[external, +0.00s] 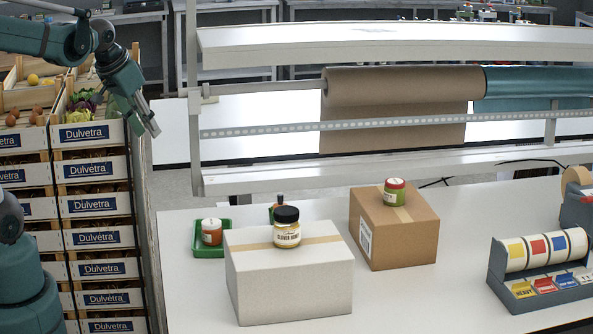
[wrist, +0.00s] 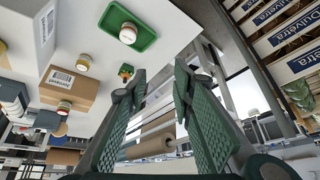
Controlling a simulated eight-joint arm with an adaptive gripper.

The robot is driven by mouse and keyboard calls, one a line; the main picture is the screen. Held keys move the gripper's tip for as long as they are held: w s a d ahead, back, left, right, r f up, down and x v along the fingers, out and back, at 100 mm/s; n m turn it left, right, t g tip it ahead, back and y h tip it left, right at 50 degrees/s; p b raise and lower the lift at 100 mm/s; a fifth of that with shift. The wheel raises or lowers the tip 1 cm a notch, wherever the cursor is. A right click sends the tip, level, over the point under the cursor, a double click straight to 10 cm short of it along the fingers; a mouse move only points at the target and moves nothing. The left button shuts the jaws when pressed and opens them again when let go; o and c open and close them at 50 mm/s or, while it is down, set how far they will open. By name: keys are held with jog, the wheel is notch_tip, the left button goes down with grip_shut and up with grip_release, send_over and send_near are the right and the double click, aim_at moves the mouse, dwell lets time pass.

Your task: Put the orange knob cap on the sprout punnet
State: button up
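A small orange and green piece (wrist: 126,72) shows in the wrist view beside a green tray; it may be the orange knob cap, but it is too small to tell. In the external view it is mostly hidden behind the honey jar (external: 287,232). The shallow green tray (external: 199,249) may be the sprout punnet, but I cannot be sure. A white-lidded jar (external: 211,232) with a reddish label stands in it. My gripper (external: 150,130) is raised beside the crates, left of the table and away from these things. It is open and empty between its fingers (wrist: 160,74).
A white box (external: 290,285) bears the honey jar, and a brown box (external: 400,236) bears a red and green jar (external: 394,192). Stacked Dulvetra crates (external: 98,204) stand at the left. A label dispenser (external: 540,268) stands at the right. The middle front table is clear.

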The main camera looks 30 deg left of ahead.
jog(key=s+a+f+n+t, duration=0.1)
jog(key=s+a+f+n, duration=0.1)
jog(key=s, duration=0.6)
jog(key=shift+s+a+f+y, duration=0.3)
jog(key=shift+s+a+f, duration=0.15)
jog(key=shift+a, duration=0.3)
jog(key=shift+f, duration=0.1)
notch_tip(320, 180, down, 10)
jog(key=b, duration=1)
jog(key=shift+f, duration=0.15)
